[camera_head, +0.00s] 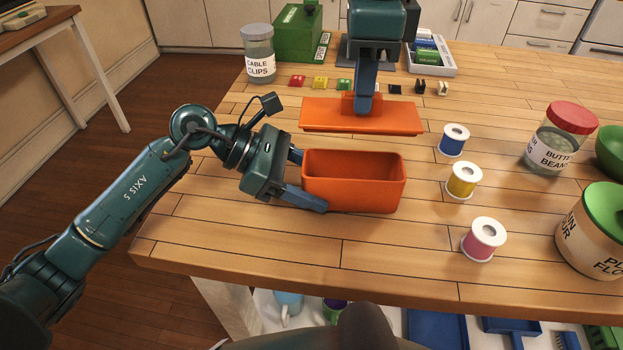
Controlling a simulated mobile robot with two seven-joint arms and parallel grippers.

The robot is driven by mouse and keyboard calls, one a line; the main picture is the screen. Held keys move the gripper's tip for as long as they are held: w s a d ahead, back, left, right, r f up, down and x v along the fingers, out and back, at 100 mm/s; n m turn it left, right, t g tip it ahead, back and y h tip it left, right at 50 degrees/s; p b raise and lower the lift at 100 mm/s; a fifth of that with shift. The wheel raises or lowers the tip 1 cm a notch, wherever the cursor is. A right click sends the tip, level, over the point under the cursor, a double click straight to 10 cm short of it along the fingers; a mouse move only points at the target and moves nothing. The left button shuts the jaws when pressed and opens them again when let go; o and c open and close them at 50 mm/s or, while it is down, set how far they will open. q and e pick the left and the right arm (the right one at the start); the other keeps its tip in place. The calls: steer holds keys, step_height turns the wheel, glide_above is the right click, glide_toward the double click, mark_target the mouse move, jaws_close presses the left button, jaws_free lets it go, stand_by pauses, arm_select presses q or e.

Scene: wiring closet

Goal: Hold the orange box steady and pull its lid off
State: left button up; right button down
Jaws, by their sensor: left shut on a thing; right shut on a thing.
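The orange box (355,195) stands upright on the wooden table, open at the top, and its inside looks empty. My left gripper (308,183) has its fingers on the box's left end, one at the back and one along the front, and is shut on it. The orange lid (395,120) is apart from the box, behind and above it, roughly level. My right gripper (365,98) comes down from the top and is shut on the lid at its middle. The lid's handle is mostly hidden by the finger.
Blue (453,140), yellow (463,181) and pink (483,240) spools stand right of the box. A cable clips jar (259,55), a green box (299,35), small coloured clips (320,83) and a white tray (440,68) are behind. A red-lidded jar (558,138) and a green-lidded canister (592,235) stand right.

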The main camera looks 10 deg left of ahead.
arm_select(q)
steer(key=o, duration=1.2)
steer(key=shift+a, duration=0.15)
steer(key=v, duration=1.1)
steer(key=shift+a+r, duration=0.25)
steer(key=shift+a, duration=0.1)
